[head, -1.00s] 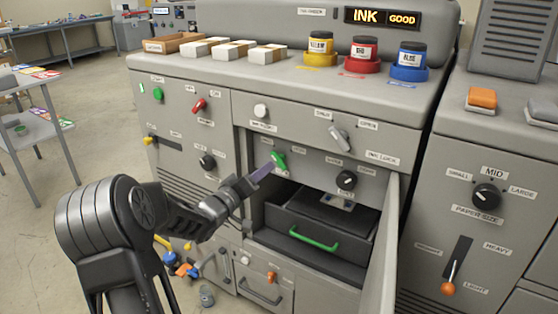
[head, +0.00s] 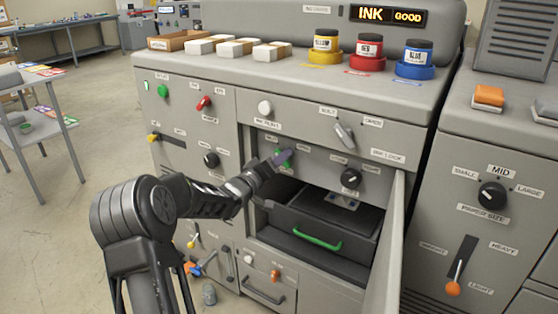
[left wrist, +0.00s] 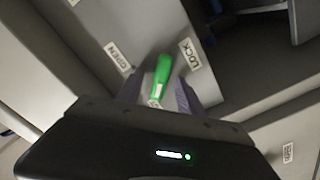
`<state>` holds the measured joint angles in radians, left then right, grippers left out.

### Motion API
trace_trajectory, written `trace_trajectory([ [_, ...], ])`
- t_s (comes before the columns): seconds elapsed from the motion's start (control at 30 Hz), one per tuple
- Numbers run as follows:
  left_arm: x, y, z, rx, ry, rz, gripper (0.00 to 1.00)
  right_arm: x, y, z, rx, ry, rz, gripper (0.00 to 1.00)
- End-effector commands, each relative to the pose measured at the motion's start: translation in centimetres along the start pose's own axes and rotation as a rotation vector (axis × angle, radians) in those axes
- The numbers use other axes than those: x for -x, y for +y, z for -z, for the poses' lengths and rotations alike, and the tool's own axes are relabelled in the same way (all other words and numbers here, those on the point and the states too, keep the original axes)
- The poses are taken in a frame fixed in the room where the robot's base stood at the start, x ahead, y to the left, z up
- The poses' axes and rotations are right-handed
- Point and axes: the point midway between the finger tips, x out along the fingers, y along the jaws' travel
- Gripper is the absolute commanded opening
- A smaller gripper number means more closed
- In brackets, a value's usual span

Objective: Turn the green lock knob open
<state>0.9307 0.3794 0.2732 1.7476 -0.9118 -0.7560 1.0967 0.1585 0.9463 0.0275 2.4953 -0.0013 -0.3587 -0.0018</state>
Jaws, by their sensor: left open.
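The green lock knob (head: 287,160) is on the machine's recessed front panel, above the open bay. In the head view my left gripper (head: 279,157) is at the knob and covers part of it. In the left wrist view the green knob (left wrist: 163,70) shows between the two fingers of my left gripper (left wrist: 160,93), which are apart, one on each side. I cannot tell whether a finger touches it. An OPEN label (left wrist: 117,57) is left of the knob and a LOCK label (left wrist: 189,54) is close on its right. My right gripper is not in view.
A drawer with a green handle (head: 317,238) lies in the bay below the knob. An open door (head: 396,250) stands at the bay's right side. A black dial (head: 350,178) is right of the knob. Ink jars (head: 368,50) stand on the machine's top.

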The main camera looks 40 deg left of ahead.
Motion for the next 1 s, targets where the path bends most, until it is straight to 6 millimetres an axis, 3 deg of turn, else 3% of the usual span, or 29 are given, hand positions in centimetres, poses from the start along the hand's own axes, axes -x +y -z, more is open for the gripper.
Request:
trace_trajectory([
  [0.2, -0.02, 0.01, 0.03, 0.0, 0.0, 0.0, 0.44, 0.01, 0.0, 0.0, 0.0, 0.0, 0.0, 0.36],
  [0.73, 0.02, -0.01, 0.05, 0.0, 0.0, 0.001, 0.01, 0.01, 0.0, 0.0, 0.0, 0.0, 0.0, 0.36],
  [1.0, 0.02, -0.02, 0.05, 0.0, 0.001, 0.001, 0.0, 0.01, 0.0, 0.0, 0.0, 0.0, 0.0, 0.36],
])
